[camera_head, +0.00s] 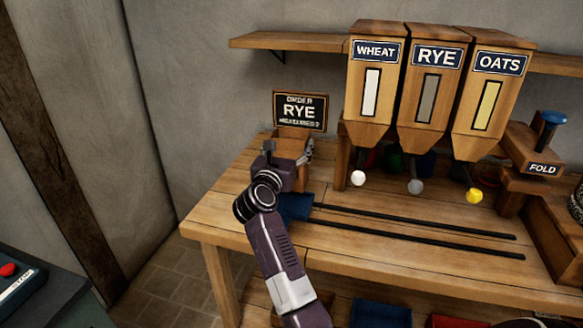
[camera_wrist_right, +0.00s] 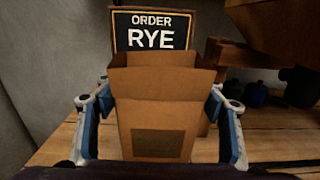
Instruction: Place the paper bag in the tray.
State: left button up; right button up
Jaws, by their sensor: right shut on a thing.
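The paper bag (camera_wrist_right: 160,110) is brown, open at the top and upright, with a dark label on its front. My right gripper (camera_head: 287,157) is shut on it, one finger at each side in the right wrist view. In the head view the paper bag (camera_head: 293,142) shows above the gripper, in front of the order sign. A blue piece (camera_head: 297,206) lies at the left end of two black rails, partly hidden by my arm; I cannot tell whether it is the tray. My left gripper is not in view.
The order sign (camera_head: 300,111) reads RYE. Wheat (camera_head: 372,85), rye (camera_head: 430,90) and oats (camera_head: 492,95) hoppers stand over the bench (camera_head: 235,212). The black rails (camera_head: 420,232) run right along it. A fold press (camera_head: 543,155) stands right. Blue (camera_head: 380,315) and red containers sit below.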

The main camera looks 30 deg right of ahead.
notch_tip(320, 180, down, 2)
jog(key=shift+f, duration=0.5)
notch_tip(320, 180, down, 3)
jog(key=shift+f, duration=0.6)
jog(key=o, duration=1.2)
jog(key=shift+c, duration=0.2)
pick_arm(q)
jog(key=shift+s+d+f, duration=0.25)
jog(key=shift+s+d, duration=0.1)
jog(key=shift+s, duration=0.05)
pick_arm(e)
jog(key=shift+r, duration=0.1)
